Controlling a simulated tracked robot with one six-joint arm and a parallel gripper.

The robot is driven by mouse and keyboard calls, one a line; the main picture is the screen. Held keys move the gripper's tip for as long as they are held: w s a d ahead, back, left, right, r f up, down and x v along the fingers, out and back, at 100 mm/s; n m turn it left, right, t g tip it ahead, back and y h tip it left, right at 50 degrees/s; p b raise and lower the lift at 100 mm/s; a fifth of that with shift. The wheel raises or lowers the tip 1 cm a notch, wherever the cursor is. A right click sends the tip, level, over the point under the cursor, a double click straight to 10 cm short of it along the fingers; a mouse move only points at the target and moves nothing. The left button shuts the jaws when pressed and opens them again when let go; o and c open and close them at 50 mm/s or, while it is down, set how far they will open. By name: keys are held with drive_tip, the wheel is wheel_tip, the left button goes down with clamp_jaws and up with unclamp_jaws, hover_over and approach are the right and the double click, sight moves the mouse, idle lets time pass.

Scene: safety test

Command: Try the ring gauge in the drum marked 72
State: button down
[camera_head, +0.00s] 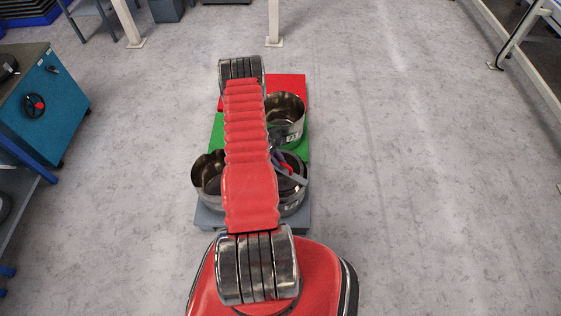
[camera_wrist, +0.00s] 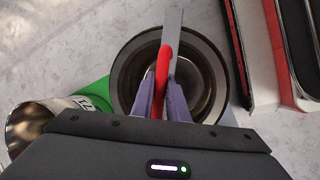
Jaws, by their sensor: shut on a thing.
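My gripper (camera_wrist: 163,80) has purple fingers closed on a red piece with a grey flat bar, which I take to be the ring gauge (camera_wrist: 163,62), seen nearly edge-on. In the wrist view it is over the mouth of a round metal drum (camera_wrist: 118,75). Whether it touches the drum is unclear. In the head view the gripper (camera_head: 284,167) and red piece are over the lower right drum (camera_head: 293,209), partly behind my arm. Another drum (camera_head: 287,135) stands farther back and a third (camera_head: 207,178) at left. The drums' small labels are too unclear to read surely.
The drums stand on a base with red (camera_head: 292,83), green (camera_head: 217,133) and grey (camera_head: 210,218) parts. A teal cabinet (camera_head: 62,110) stands at left and a railing (camera_head: 505,45) at upper right. The floor right of the base is clear.

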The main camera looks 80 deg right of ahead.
idle(0.4)
drive_tip(key=c, duration=1.6)
unclamp_jaws()
drive_tip(key=shift+c, duration=0.2)
drive_tip(key=v, duration=1.3)
drive_tip(key=shift+r, duration=0.35)
drive_tip(key=shift+w+r, duration=0.1)
wheel_tip(320, 180, up, 7)
idle(0.3)
